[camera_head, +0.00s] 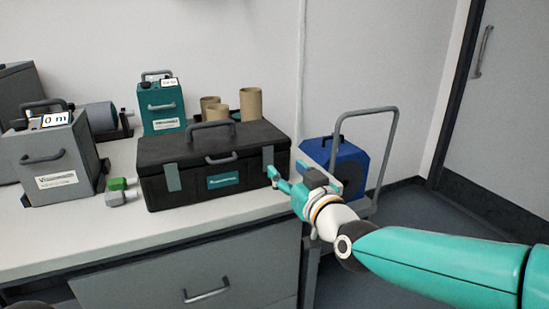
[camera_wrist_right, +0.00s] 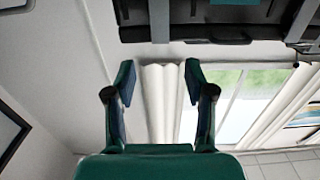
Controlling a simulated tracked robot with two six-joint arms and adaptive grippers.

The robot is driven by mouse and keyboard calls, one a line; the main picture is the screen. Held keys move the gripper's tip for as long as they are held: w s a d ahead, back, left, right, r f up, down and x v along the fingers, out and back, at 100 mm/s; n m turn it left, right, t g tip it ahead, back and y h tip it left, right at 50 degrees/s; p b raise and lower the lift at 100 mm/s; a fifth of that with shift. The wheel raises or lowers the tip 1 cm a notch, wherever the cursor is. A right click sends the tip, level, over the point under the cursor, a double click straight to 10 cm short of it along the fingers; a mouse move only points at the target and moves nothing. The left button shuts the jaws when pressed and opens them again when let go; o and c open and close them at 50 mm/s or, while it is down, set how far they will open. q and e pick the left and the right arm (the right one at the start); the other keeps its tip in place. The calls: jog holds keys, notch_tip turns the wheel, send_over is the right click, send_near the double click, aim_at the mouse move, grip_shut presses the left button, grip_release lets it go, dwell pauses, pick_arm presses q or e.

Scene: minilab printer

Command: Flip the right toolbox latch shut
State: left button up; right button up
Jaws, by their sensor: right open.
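The black toolbox (camera_head: 205,196) stands on the bench with its lid down. Its right latch (camera_head: 268,156) is a grey strip at the right of the front face; I cannot tell whether it is fastened. The left latch (camera_head: 173,178) is a similar grey strip. My right gripper (camera_head: 285,173) is open and empty, close to the right latch; contact cannot be told. In the right wrist view the open fingers (camera_wrist_right: 159,82) stand apart below a grey strip, apparently the right latch (camera_wrist_right: 160,20), on the dark toolbox edge (camera_wrist_right: 200,33). My left gripper is out of view.
A teal case (camera_head: 160,112) and cardboard tubes (camera_head: 250,104) stand behind the toolbox. A green-and-grey item (camera_head: 121,192) lies to its left, beside a grey case (camera_head: 58,165). A blue machine (camera_head: 345,160) on a trolley is to the right. The bench front (camera_head: 150,235) is clear.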

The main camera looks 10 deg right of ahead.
jog(key=x, duration=0.8)
grip_shut()
jog(key=c, duration=1)
grip_release()
jog(key=o, duration=1)
jog(key=shift+s+d, duration=0.1)
jog(key=shift+s, duration=0.05)
send_near(268, 151)
jog(key=v, duration=0.5)
